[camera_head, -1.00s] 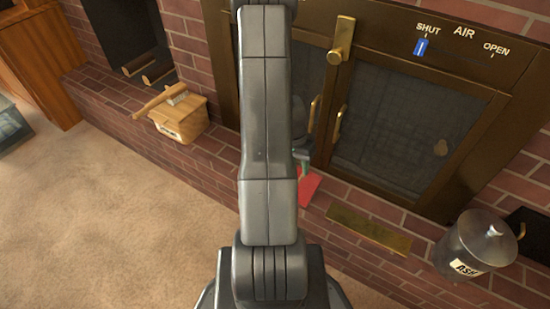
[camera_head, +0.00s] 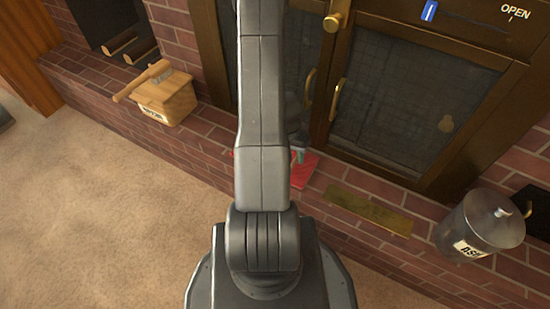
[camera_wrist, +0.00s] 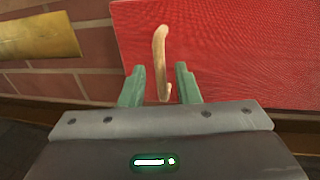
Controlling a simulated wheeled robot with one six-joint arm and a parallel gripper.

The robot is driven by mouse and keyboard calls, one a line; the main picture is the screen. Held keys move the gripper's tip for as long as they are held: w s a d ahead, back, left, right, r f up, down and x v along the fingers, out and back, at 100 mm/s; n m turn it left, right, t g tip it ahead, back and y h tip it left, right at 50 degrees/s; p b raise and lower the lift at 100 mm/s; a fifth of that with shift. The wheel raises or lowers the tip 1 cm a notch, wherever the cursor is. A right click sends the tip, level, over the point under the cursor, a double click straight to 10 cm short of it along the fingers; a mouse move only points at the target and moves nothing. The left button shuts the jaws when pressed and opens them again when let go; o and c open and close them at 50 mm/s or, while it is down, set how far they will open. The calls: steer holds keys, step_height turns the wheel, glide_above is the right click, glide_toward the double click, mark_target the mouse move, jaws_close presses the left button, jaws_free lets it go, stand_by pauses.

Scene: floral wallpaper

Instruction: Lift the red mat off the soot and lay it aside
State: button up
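The red mat (camera_head: 304,168) lies on the brick hearth in front of the glass doors, partly hidden by my arm in the head view. It fills the upper right of the wrist view (camera_wrist: 235,50). A tan loop or tab (camera_wrist: 160,55) stands out over the mat's near left part. My gripper (camera_wrist: 160,86) is open, its two green fingers apart, one on each side of the loop's lower end. Gaps show between loop and fingers. In the head view the gripper (camera_head: 297,156) is small and mostly hidden, low over the mat. No soot is visible.
A brass plate (camera_head: 369,212) lies on the hearth right of the mat. An ash can (camera_head: 478,232) stands farther right. A wooden box (camera_head: 165,100) with a brush on it is at left. Fireplace doors (camera_head: 400,110) rise behind. The carpet (camera_head: 110,220) is clear.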

steer(key=shift+s+d+f+b, duration=0.15)
steer(key=shift+f+b, duration=0.25)
steer(key=shift+f, duration=0.85)
jaws_close()
steer(key=shift+r, duration=0.15)
